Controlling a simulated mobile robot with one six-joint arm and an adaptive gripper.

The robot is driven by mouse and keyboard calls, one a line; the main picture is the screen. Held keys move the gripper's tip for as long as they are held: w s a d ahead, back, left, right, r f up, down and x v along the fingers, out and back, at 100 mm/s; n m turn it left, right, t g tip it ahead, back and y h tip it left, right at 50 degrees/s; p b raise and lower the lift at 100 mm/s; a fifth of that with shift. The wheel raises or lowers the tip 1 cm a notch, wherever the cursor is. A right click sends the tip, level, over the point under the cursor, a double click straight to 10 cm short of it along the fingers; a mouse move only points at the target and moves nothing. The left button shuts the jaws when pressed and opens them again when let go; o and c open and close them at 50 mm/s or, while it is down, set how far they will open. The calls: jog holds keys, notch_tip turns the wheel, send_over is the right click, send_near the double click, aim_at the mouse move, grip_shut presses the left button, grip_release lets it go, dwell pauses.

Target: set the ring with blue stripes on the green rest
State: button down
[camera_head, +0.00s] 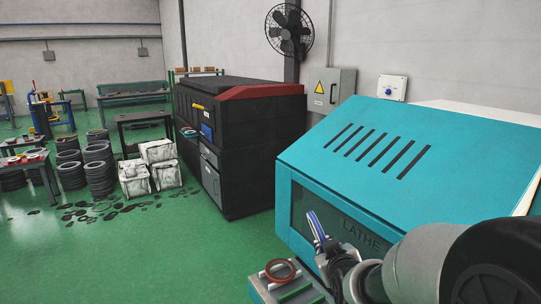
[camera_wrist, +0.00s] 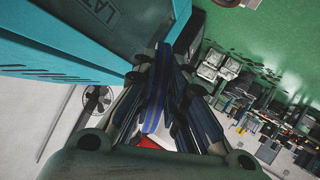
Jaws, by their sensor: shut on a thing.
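The ring with blue stripes (camera_head: 316,226) is held up in my gripper (camera_head: 325,243), seen nearly edge-on and tilted, in front of the lathe window. In the wrist view the ring (camera_wrist: 154,100) shows as a dark band with blue stripes between the fingers of my gripper (camera_wrist: 166,72), which is shut on it. The green rest (camera_head: 296,292) shows as a green bar on the small bench at the bottom of the head view, below my gripper. Part of the bench is cut off by the picture edge.
A brown ring (camera_head: 280,270) sits on pale supports on the bench, close to the green rest. The teal lathe (camera_head: 390,165) stands right behind the bench and my arm. A dark machine (camera_head: 240,140) stands farther back. Green floor lies open to the left.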

jog(key=n+b, duration=0.2)
jog(key=n, duration=0.4)
jog(key=shift+n+b, duration=0.35)
jog(key=shift+n, duration=0.05)
jog(key=shift+r+n, duration=0.15)
jog(key=shift+n, duration=0.55)
jog(key=n+b, duration=0.1)
jog(key=n, duration=0.1)
jog(key=shift+n+b, duration=0.35)
jog(key=shift+n, duration=0.05)
jog(key=shift+n+b, duration=0.4)
jog(key=shift+n, duration=0.7)
